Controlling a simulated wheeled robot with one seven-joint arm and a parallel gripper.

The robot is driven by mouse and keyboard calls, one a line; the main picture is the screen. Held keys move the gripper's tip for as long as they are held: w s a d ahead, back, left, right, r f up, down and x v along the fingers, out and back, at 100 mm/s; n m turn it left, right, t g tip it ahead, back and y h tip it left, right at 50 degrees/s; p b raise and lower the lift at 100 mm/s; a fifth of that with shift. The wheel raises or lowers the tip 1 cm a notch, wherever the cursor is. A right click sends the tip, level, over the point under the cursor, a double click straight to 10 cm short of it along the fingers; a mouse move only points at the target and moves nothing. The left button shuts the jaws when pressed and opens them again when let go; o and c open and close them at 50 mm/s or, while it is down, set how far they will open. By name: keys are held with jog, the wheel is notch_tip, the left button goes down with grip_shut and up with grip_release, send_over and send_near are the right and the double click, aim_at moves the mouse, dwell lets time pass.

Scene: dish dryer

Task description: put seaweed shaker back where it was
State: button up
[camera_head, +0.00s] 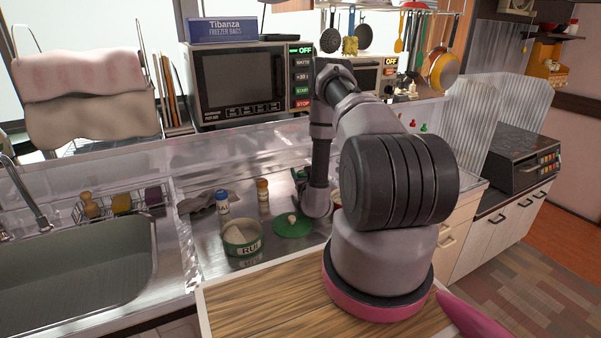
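Two small shakers stand upright on the metal counter (215,262). One is a white shaker with a blue cap (222,206); the other is a shaker with an orange-brown cap (263,197). Their labels are too small to read, so I cannot tell which, if either, is the seaweed shaker. My arm reaches down to the counter right of them. A small dark shape with some green (299,178) shows just left of my forearm. I cannot tell whether it is part of my gripper, a shaker, or both. My fingertips are not clearly visible.
A green-banded bowl (242,240) and a flat green lid with a pale knob (293,224) lie in front of the shakers. The sink (75,265) is at left, a microwave (238,82) behind on a shelf. A wooden board (275,308) fills the front.

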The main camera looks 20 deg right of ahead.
jog(key=shift+o, duration=1.2)
jog(key=shift+r, duration=0.15)
jog(key=s, duration=0.3)
jog(key=s+a, duration=0.1)
jog(key=s, duration=0.2)
jog(key=s+a, duration=0.1)
jog(key=s, duration=0.3)
jog(key=shift+a, duration=0.1)
jog(key=shift+s, duration=0.9)
